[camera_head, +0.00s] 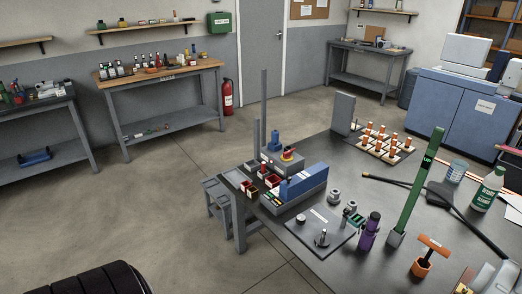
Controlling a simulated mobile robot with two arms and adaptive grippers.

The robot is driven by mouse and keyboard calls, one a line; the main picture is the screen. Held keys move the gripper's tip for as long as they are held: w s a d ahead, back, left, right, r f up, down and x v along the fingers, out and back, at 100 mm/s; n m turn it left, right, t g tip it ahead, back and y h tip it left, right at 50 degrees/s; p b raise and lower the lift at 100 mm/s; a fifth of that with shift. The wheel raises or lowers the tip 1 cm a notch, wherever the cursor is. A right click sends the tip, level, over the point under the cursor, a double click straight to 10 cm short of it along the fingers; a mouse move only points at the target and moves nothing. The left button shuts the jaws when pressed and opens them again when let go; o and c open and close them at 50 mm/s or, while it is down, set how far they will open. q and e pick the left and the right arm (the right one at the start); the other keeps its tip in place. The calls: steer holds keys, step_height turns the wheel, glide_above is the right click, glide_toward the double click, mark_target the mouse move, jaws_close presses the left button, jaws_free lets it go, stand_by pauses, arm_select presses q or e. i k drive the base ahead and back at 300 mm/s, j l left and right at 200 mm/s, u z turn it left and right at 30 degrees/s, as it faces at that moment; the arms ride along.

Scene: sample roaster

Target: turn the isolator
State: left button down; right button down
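The isolator looks to be the red rotary handle on a yellow plate (289,154), on top of a small grey housing near the left end of the dark workbench (318,258). The handle is small here, and I cannot tell its exact angle. A blue block-shaped unit (304,182) stands just in front of it, and a blue part (275,141) stands behind it to the left. No gripper of mine can be made out in the view, and nothing is seen touching the handle.
Tall grey posts (264,100) rise behind the isolator, and small red bins (252,190) sit to its left. A tall green post (418,185), a purple bottle (370,232) and an orange-topped stand (424,262) occupy the bench's right side. Open floor (150,205) lies left.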

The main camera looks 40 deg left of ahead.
mark_target(286, 154)
steer(key=u, duration=1.25)
steer(key=i+j+u, duration=0.15)
steer(key=i, duration=0.2)
